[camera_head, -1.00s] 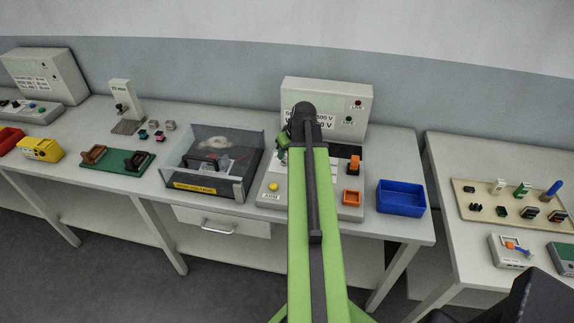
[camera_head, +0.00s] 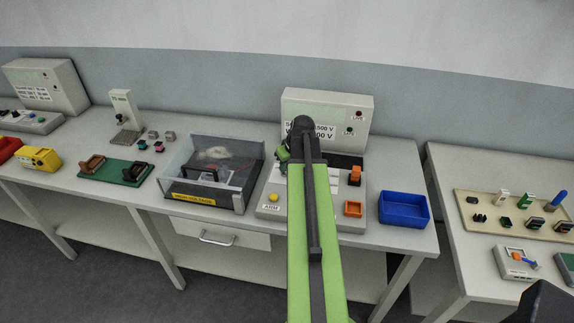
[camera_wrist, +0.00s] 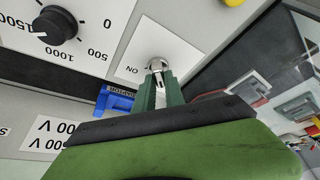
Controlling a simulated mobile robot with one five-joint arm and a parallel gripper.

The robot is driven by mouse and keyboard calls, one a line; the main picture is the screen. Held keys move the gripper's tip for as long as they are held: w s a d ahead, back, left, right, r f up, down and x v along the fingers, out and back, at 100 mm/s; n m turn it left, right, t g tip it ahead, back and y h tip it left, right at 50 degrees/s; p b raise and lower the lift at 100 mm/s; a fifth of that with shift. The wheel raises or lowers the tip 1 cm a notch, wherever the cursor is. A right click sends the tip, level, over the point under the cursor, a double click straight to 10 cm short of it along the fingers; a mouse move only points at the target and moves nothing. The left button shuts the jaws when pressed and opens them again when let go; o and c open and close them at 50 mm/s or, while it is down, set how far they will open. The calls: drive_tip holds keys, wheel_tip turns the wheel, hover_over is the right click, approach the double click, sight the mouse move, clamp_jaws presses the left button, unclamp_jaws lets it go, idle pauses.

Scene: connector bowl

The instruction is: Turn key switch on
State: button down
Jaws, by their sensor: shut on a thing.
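In the wrist view, the key switch (camera_wrist: 158,64) is a round metal lock on a white plate, with a metal key in it and an "ON" label beside it. My gripper (camera_wrist: 160,88) has its green fingers closed on the key. A blue tag (camera_wrist: 114,101) with partly readable lettering lies beside the fingers; I cannot tell how it is attached. In the head view, my arm hides the key switch on the grey control console (camera_head: 270,211), and only a green part of my gripper (camera_head: 282,155) shows at the arm's left.
A black dial (camera_wrist: 55,26) is close to the key switch. Beside the console are a clear-covered box (camera_head: 225,160) at left and a blue bin (camera_head: 403,209) at right. An upright panel (camera_head: 350,110) stands behind. A yellow button (camera_head: 273,197) is at the console's front left.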

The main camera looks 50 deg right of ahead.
drive_tip(key=shift+m, duration=0.3)
drive_tip(key=m+h, duration=0.1)
drive_tip(key=m, duration=0.1)
drive_tip(key=shift+a+m, duration=0.2)
drive_tip(key=shift+m, duration=0.2)
drive_tip(key=m+g, duration=0.1)
drive_tip(key=m, duration=0.1)
drive_tip(key=m+g+h, duration=0.1)
drive_tip(key=m, duration=0.2)
drive_tip(key=shift+w+h, duration=0.15)
drive_tip(key=shift+h, duration=0.15)
drive_tip(key=m, duration=0.2)
drive_tip(key=m+g, duration=0.1)
drive_tip(key=m, duration=0.2)
drive_tip(key=shift+w+a+g+h, duration=0.1)
drive_tip(key=shift+w+g+h, duration=0.05)
drive_tip(key=shift+g+h, duration=0.2)
drive_tip(key=shift+w+m+g, duration=0.1)
drive_tip(key=shift+m+g, duration=0.75)
drive_tip(key=shift+m, duration=1.35)
drive_tip(key=c, duration=1.4)
unclamp_jaws()
drive_tip(key=shift+w+a, duration=0.1)
